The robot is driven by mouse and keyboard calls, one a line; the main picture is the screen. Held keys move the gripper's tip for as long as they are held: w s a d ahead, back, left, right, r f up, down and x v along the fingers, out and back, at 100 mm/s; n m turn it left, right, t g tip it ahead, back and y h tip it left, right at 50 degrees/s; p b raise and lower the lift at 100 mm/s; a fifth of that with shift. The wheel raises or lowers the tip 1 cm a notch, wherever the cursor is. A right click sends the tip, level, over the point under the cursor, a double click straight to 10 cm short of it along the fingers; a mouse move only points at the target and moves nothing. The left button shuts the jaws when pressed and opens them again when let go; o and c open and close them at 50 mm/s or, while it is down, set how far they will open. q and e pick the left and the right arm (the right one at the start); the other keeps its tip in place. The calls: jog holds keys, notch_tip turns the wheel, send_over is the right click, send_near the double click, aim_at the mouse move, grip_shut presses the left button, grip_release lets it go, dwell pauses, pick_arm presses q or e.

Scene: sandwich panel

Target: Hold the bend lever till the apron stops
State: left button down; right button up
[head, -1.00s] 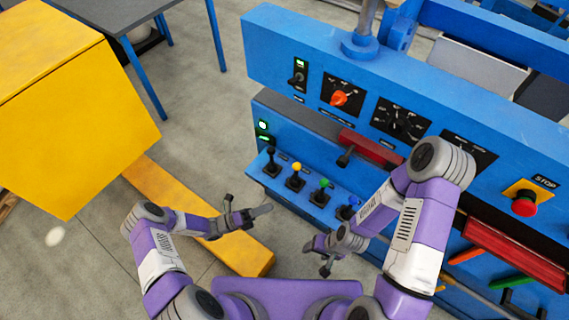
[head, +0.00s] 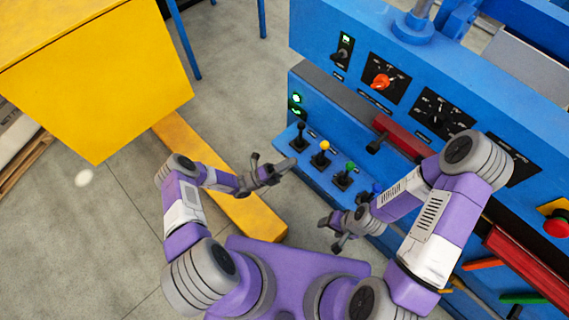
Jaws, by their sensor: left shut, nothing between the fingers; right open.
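A row of small levers stands on a ledge at the front of the blue machine (head: 465,75). They have a black knob (head: 301,127), a yellow knob (head: 325,146), a green knob (head: 349,166) and a blue knob (head: 376,187); the blue one is partly behind my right arm. I cannot tell which one is the bend lever, as no label is readable. My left gripper (head: 288,166) is shut and empty, just short of the ledge below the black and yellow levers. My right gripper (head: 330,232) is open and empty, lower and in front of the ledge. I cannot make out the apron.
A red switch (head: 382,82), a dark dial (head: 438,110) and a red stop button (head: 557,226) sit on the machine's front. Green lights (head: 296,98) glow at its left end. A yellow cabinet (head: 105,95) stands left. Bare floor (head: 235,80) lies between.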

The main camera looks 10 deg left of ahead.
aim_at(323, 153)
pick_arm(q)
jog(key=x, duration=0.9)
jog(key=shift+w, duration=0.1)
jog(key=shift+w+d+r+n+y, duration=0.25)
jog(key=shift+w+d+n+y, duration=0.35)
jog(key=shift+w+y, duration=0.25)
jog(key=shift+d, duration=0.1)
dwell(2.0)
